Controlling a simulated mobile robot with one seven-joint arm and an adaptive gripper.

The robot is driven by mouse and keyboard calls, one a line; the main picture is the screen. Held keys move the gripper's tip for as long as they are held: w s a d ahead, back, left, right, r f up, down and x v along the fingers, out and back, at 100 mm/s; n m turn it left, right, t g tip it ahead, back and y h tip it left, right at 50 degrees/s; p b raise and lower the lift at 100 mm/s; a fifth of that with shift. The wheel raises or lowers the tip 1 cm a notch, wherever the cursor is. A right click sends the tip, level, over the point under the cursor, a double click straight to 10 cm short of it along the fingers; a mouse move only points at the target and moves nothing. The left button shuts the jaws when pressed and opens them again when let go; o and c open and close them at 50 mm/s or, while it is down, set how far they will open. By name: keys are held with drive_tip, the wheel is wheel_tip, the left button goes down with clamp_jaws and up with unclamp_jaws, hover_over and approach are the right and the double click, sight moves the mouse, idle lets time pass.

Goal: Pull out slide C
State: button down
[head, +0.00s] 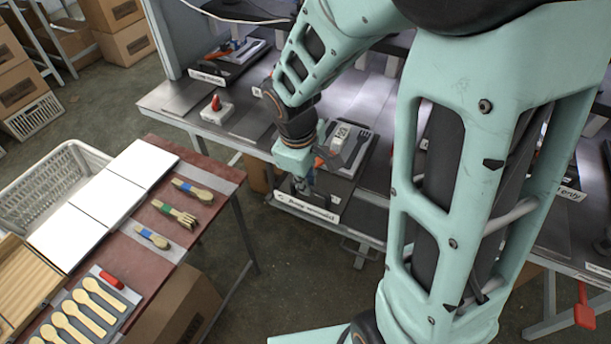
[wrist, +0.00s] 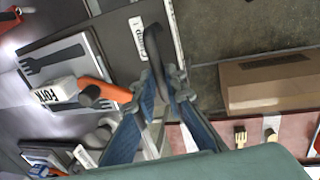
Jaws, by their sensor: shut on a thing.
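A dark slide (head: 340,187) with a pale plate (head: 361,146) bearing a dark fork shape sits at the bench's front. Its labelled front (head: 307,208) juts past the bench edge; I cannot read a slide letter on it. In the wrist view its fork plate (wrist: 62,68) lies at the left, and a white label (wrist: 138,36) is by its edge. My gripper (head: 300,187) points down at the slide's front. In the wrist view its blue fingers (wrist: 163,82) are shut on the slide's dark, curved handle (wrist: 152,45). The finger contact is hidden in the head view.
A white block marked FORK (wrist: 55,93) with an orange handle (wrist: 102,90) stands by the fork plate. Another slide (head: 228,60) is farther left on the bench. A red-topped table (head: 150,212) with spoons and forks stands left, with floor between.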

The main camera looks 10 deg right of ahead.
drive_tip(key=shift+s+a+f, duration=0.1)
drive_tip(key=shift+s, duration=0.15)
drive_tip(key=c, duration=2)
unclamp_jaws()
drive_tip(key=shift+a, duration=0.1)
drive_tip(key=shift+o, duration=0.2)
drive_tip(key=shift+r, duration=0.25)
wheel_tip(320, 180, up, 7)
drive_tip(key=s, duration=0.1)
drive_tip(key=shift+a, duration=0.35)
